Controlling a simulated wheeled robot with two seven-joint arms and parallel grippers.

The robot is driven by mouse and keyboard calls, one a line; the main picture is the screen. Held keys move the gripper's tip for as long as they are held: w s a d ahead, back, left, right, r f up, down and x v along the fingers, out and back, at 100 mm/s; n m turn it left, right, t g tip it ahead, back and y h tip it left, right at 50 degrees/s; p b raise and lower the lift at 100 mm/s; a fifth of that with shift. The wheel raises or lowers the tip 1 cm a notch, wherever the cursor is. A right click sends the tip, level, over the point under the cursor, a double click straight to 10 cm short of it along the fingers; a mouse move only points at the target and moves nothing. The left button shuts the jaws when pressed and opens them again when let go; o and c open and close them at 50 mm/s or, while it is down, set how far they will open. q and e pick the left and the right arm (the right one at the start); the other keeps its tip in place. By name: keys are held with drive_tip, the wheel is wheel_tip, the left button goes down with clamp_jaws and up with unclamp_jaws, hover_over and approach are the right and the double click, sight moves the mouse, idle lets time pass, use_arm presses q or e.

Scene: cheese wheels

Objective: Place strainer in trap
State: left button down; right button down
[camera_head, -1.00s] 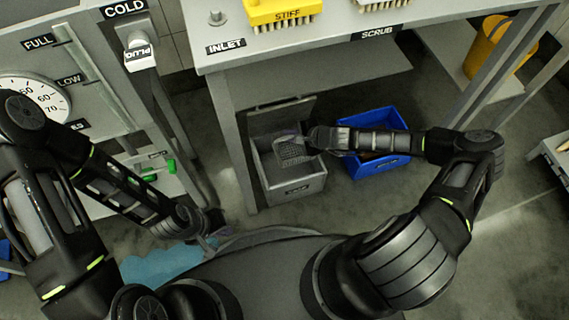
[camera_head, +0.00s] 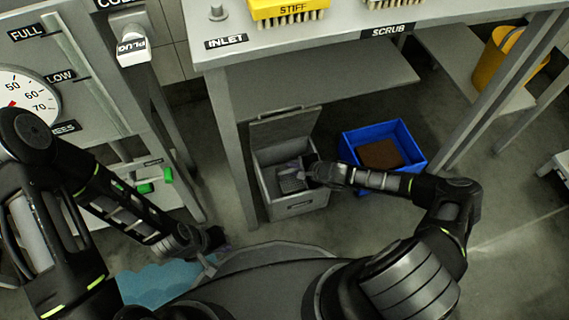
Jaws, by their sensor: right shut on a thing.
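The trap is a grey open box (camera_head: 300,208) on the floor under the bench, with its lid (camera_head: 284,129) raised at the back. The strainer, a small grey mesh piece (camera_head: 292,183), shows at the box's opening. My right gripper (camera_head: 308,172) is shut on the strainer's right end, at the box's right side. Whether the strainer touches the box's inside cannot be told. My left gripper (camera_head: 212,250) is low at the left, beside my base, away from the trap; its fingers are too dark and small to read.
A blue bin (camera_head: 424,163) with a brown block (camera_head: 380,154) inside stands right of the trap. The grey bench (camera_head: 330,40) with its leg (camera_head: 232,150) overhangs it. A yellow bucket (camera_head: 496,65) is at the back right. A blue puddle-like patch (camera_head: 155,284) lies lower left.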

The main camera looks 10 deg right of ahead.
drive_tip(key=w+a+b, duration=0.1)
drive_tip(key=w+a+f+b, duration=0.1)
drive_tip(key=w+b, duration=0.1)
drive_tip(key=shift+w+a+f, duration=0.15)
drive_tip(key=shift+f, duration=0.05)
drive_tip(key=shift+r, duration=0.15)
drive_tip(key=c, duration=1.9)
unclamp_jaws()
drive_tip(key=shift+f, duration=0.2)
drive_tip(key=o, duration=0.4)
drive_tip(key=shift+o, duration=0.2)
